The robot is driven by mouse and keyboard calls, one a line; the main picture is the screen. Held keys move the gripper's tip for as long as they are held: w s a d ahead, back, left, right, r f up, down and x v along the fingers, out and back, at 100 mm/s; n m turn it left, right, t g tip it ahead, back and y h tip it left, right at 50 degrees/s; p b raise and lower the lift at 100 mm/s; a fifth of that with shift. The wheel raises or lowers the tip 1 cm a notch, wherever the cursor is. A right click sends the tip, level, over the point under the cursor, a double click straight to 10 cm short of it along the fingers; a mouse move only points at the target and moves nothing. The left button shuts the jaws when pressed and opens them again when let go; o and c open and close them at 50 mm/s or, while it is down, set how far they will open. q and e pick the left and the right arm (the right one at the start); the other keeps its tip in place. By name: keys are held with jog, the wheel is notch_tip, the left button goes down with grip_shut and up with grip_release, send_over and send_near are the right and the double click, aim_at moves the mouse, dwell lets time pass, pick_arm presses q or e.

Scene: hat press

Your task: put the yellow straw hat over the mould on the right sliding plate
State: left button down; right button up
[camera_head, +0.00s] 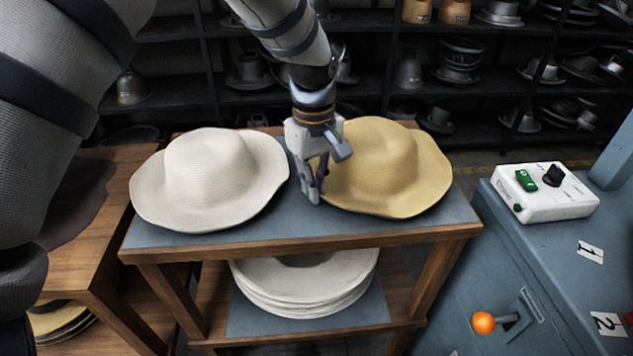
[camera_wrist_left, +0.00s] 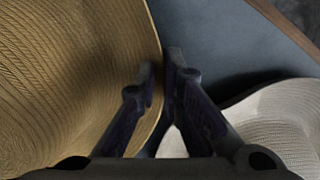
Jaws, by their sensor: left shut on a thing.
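The yellow straw hat (camera_head: 392,168) sits crown up on the right half of the small wooden table's blue-grey top. My left gripper (camera_head: 312,196) points down at the hat's left brim and is shut on that brim edge. In the left wrist view the yellow hat (camera_wrist_left: 70,75) fills the left side, and its brim edge runs to the fingertips (camera_wrist_left: 165,85). The mould and the right sliding plate are not in these views. My right gripper is not in view.
A white hat (camera_head: 212,175) lies on the left of the table (camera_head: 300,238), close to my left gripper. White hat blanks (camera_head: 305,290) are stacked on the lower shelf. A blue machine with a control box (camera_head: 545,192) and an orange-knobbed lever (camera_head: 484,322) stands right. Shelves are behind.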

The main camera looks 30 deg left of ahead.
pick_arm(q)
jog(key=c, duration=1.7)
grip_release()
jog(key=shift+f, duration=0.1)
notch_tip(320, 180, up, 12)
jog(key=shift+s+r, duration=0.1)
jog(key=shift+r, duration=0.1)
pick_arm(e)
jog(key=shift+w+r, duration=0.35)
